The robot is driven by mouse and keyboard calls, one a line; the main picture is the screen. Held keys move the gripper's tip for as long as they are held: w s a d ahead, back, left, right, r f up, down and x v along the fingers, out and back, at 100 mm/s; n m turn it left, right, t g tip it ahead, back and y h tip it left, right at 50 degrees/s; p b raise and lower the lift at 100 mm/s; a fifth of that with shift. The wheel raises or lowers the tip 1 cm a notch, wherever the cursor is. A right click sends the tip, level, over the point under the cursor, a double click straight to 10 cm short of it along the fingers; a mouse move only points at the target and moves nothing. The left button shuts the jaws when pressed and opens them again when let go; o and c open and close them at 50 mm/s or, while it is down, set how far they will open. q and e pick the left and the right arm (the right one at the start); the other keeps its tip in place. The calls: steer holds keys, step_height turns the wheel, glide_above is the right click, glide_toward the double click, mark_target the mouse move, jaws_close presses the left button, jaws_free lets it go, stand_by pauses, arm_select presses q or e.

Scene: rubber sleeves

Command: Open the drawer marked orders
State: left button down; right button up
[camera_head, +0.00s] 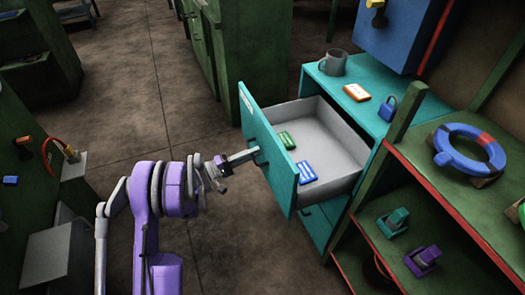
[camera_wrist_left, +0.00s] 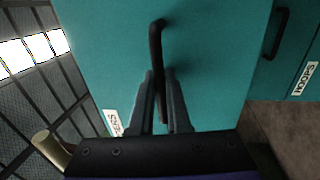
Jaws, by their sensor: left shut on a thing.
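A teal drawer (camera_head: 285,180) stands pulled well out of the teal cabinet (camera_head: 418,112), its grey inside showing in the head view. A green packet (camera_head: 287,140) and a blue packet (camera_head: 306,172) lie in it. A white label (camera_head: 246,102) sits at the far end of its front, too small to read there. In the left wrist view the label (camera_wrist_left: 115,122) is partly cut off by my gripper. My left gripper (camera_head: 252,154) is shut on the dark bar handle (camera_wrist_left: 156,45), with a finger on each side of it. My right gripper is not in view.
Green shelves (camera_head: 455,205) stand close at the right. The floor (camera_head: 130,110) at left is clear.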

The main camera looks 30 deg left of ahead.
arm_select(q)
steer(key=shift+s+a, duration=0.2)
steer(key=shift+s, duration=0.1)
steer(key=c, duration=1.2)
jaws_free()
steer(key=shift+o, duration=0.2)
steer(key=shift+a, duration=0.1)
steer(key=v, duration=1)
steer(key=shift+s+a, duration=0.2)
steer(key=shift+s, duration=0.05)
steer(key=shift+f, duration=0.1)
